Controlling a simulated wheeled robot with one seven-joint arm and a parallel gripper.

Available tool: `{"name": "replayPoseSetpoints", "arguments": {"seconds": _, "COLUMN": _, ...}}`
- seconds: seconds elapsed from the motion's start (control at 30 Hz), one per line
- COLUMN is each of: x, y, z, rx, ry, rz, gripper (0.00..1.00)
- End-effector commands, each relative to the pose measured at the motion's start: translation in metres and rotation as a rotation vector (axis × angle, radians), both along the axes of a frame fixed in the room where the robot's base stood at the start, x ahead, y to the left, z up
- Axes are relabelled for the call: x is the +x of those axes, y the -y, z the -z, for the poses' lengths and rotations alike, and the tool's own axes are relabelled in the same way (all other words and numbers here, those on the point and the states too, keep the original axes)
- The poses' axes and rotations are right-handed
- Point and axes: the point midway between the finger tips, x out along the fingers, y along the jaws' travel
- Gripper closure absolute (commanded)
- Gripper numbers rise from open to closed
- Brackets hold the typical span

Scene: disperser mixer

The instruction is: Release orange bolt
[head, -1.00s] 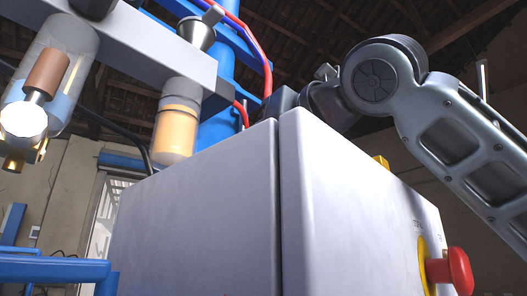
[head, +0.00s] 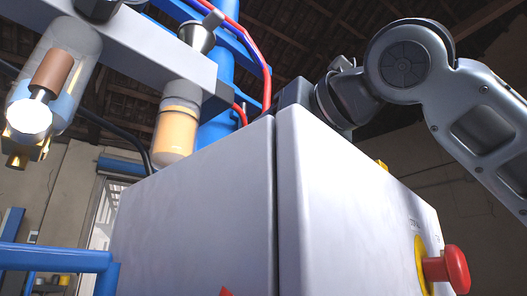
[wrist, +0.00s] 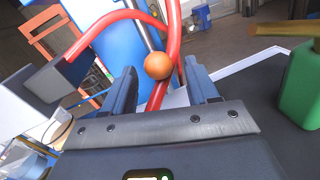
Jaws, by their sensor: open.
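My gripper (wrist: 163,74) is open. Its two dark fingers stand apart, with the orange head between them in the picture and clear space on both sides. I cannot tell how deep the head sits between the fingers. In the head view the fingers are hidden behind the grey-white cabinet (head: 195,215); only my arm's wrist part shows above its top edge. The orange bolt is not visible there.
Red hoses (wrist: 110,20) and a blue column (wrist: 110,50) are close beyond the fingers. A green container (wrist: 300,95) stands at right on a dark surface. In the head view, a red button (head: 455,268) sticks out from the cabinet, and an orange-filled cylinder (head: 176,130) hangs at left.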

Motion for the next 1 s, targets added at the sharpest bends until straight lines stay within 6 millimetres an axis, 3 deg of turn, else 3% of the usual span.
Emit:
{"name": "replayPoseSetpoints", "arguments": {"seconds": 0.33, "x": -0.033, "y": 0.03, "z": 0.001, "rx": 0.0, "ry": 0.0, "rz": 0.001, "gripper": 0.41}}
{"name": "replayPoseSetpoints", "arguments": {"seconds": 1.0, "x": -0.036, "y": 0.031, "z": 0.001, "rx": -0.001, "ry": -0.001, "rz": 0.0, "gripper": 0.41}}
